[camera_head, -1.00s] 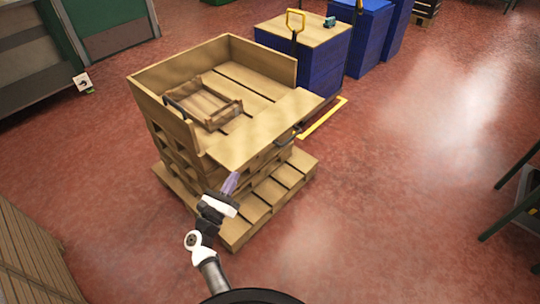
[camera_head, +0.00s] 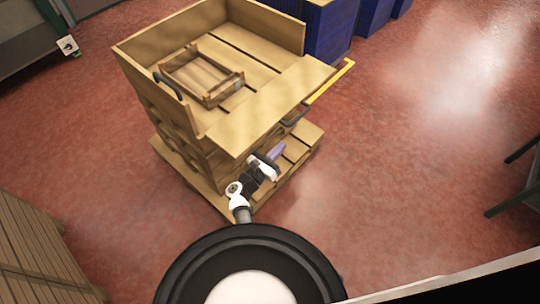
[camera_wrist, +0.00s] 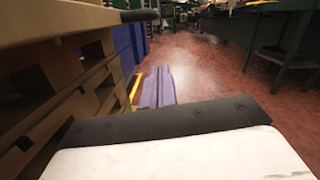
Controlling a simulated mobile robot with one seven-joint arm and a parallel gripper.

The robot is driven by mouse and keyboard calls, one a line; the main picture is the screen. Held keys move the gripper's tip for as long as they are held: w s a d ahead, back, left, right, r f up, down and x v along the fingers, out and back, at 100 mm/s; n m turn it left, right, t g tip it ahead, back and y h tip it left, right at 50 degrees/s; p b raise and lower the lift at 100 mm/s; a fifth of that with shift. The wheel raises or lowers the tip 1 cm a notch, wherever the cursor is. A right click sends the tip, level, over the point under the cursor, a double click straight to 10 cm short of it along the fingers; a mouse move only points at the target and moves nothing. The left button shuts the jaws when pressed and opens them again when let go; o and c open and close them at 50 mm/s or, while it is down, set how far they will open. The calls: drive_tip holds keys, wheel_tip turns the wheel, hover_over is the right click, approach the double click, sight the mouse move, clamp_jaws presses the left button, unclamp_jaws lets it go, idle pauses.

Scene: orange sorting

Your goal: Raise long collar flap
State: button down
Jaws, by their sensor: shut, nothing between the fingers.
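The long collar flap (camera_head: 262,107) is a pale wooden board folded outward and lying about level along the near side of the wooden collar box (camera_head: 150,62). A dark handle (camera_head: 296,114) sits at its outer edge near the right end. My gripper (camera_head: 277,151), with purple fingers, is shut and empty, below and just outside the flap's outer edge, near the handle. In the wrist view, my fingers (camera_wrist: 158,87) point forward, the flap's edge (camera_wrist: 70,24) runs above them at left, and the handle (camera_wrist: 140,15) shows at its far end. No contact is visible.
A small wooden crate (camera_head: 203,76) lies inside the box. The box stands on stacked pallets (camera_head: 215,190) whose slats extend below the flap. Blue containers (camera_head: 328,28) stand behind. The red floor (camera_head: 400,150) to the right is clear. A slatted wooden stack (camera_head: 40,255) is at lower left.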

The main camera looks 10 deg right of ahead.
drive_tip(key=w+r+p, duration=0.1)
drive_tip(key=d+r, duration=0.1)
drive_tip(key=r, duration=0.1)
drive_tip(key=w+d+r+p, duration=0.1)
drive_tip(key=shift+w+r+p, duration=0.15)
drive_tip(key=shift+w+p, duration=0.15)
